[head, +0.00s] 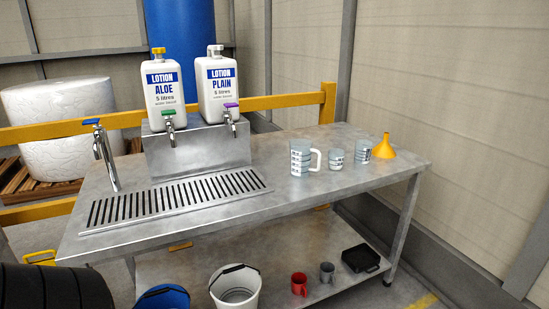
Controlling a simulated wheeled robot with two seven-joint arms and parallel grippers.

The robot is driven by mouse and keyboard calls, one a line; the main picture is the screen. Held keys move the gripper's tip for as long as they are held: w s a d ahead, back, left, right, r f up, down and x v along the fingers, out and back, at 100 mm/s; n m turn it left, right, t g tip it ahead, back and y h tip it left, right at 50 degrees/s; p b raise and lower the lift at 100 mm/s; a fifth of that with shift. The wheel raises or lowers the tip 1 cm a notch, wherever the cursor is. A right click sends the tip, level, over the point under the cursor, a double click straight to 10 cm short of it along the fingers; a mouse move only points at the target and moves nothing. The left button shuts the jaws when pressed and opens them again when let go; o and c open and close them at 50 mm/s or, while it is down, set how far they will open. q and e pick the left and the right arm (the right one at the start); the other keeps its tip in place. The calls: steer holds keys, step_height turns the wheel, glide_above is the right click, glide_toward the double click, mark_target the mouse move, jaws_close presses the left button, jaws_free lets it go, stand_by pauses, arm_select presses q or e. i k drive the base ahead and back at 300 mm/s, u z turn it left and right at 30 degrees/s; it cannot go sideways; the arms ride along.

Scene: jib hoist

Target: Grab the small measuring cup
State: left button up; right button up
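Three clear measuring vessels with dark markings stand upright on the right part of the metal table (270,213). The small measuring cup (336,159) looks the shortest and stands in the middle. A larger measuring jug (300,158) with a white handle stands to its left, the handle on the side facing the small cup. A medium measuring cup (363,152) stands to its right and a little farther back. Nothing covers the small cup. Neither of my grippers shows in the head view.
A yellow funnel (384,148) stands right of the cups. Two lotion containers (164,92) (217,88) with taps sit on a metal stand (195,150) behind a drain grate (175,200). Mugs (299,284) and a black tray (361,258) are on the lower shelf. The tabletop before the cups is clear.

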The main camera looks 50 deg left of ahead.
mark_target(335, 156)
steer(key=u, duration=0.4)
steer(key=i, duration=2.1)
steer(key=u, duration=0.8)
